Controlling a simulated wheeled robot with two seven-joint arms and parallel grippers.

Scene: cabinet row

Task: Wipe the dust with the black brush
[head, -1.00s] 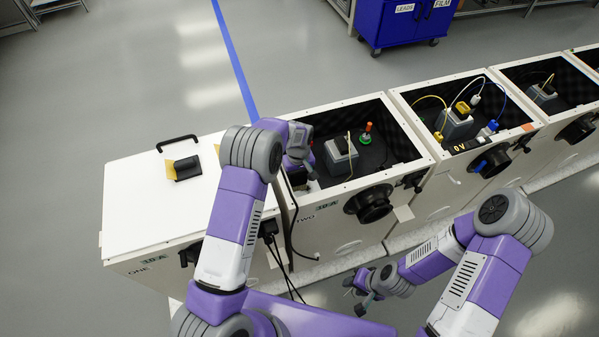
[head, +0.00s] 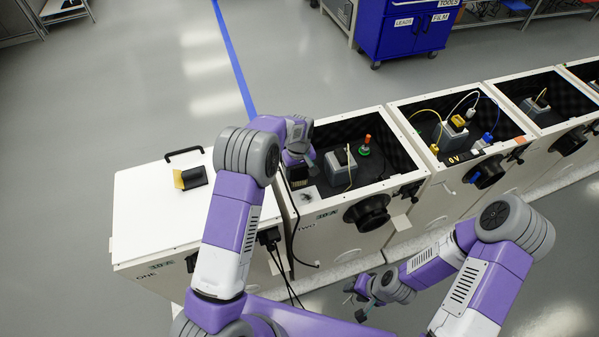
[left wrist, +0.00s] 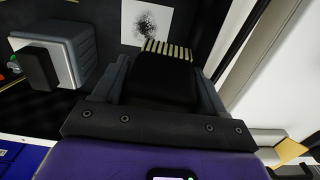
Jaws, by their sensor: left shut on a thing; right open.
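My left gripper (head: 299,160) is over the near left part of the open cabinet marked TWO (head: 335,239). It is shut on the black brush (left wrist: 163,78), whose pale bristles point away from the gripper. A dark speckled patch of dust (left wrist: 147,24) lies on a white plate (left wrist: 128,12), just beyond the bristles in the left wrist view. In the head view the plate (head: 308,195) shows just below the brush. I cannot tell whether the bristles touch it. My right gripper (head: 359,298) is open and empty, low in front of the cabinets.
In cabinet TWO stand a grey block (head: 341,170) and a green-based post with an orange top (head: 365,145). Closed cabinet ONE (head: 150,215) bears a handle (head: 184,154) and a black-and-yellow piece (head: 192,178). Further open cabinets (head: 462,122) hold cables. A blue cart (head: 405,32) stands behind.

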